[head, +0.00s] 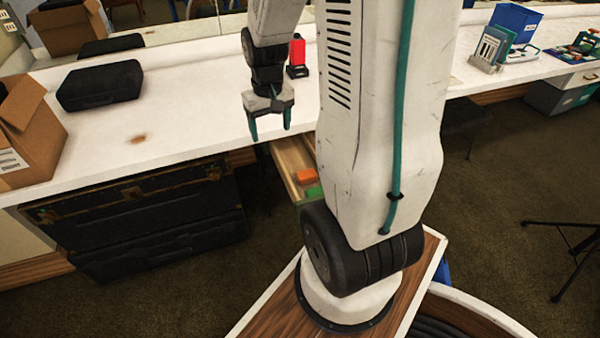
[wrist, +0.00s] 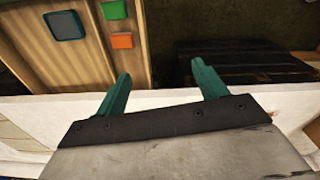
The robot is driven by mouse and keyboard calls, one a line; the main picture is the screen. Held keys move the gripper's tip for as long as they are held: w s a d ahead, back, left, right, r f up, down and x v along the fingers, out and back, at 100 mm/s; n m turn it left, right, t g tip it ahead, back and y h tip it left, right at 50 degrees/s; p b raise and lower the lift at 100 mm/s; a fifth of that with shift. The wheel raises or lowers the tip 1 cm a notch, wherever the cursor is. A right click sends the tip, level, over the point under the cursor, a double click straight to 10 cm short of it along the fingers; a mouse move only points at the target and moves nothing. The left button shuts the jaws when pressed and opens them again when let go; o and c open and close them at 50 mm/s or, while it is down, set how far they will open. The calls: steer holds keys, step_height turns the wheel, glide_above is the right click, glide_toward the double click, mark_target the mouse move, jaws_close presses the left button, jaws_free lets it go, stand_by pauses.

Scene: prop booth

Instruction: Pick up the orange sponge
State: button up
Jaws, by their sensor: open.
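The orange sponge (head: 306,176) lies in an open drawer (head: 288,158) below the counter, partly behind my arm in the head view. A green block (head: 314,192) lies beside it. In the wrist view the orange sponge (wrist: 122,41) lies in the wooden drawer (wrist: 85,72), next to the green block (wrist: 114,10). My gripper (head: 270,128) is open and empty, fingers pointing down, above the counter's front edge. In the wrist view its teal fingers (wrist: 163,90) are apart, and the sponge is ahead of them and toward the left, not between them.
The white counter (head: 190,108) runs along the wall. A black case (head: 100,85) and cardboard box (head: 30,130) stand on its left. A red and black object (head: 297,55) stands behind my gripper. A dark square item (wrist: 65,25) lies in the drawer. Black trunks (head: 150,220) sit below the counter.

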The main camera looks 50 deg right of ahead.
steer(key=s+d+f+m, duration=0.2)
steer(key=d+f, duration=0.7)
steer(key=f, duration=0.3)
glide_above(307, 173)
step_height(307, 173, down, 7)
steer(key=shift+s+f, duration=0.1)
steer(key=shift+s, duration=0.05)
steer(key=shift+w+a+f, duration=0.1)
steer(key=shift+f, duration=1.25)
steer(key=shift+w+f, duration=0.1)
steer(key=shift+f, duration=1.25)
steer(key=c, duration=0.7)
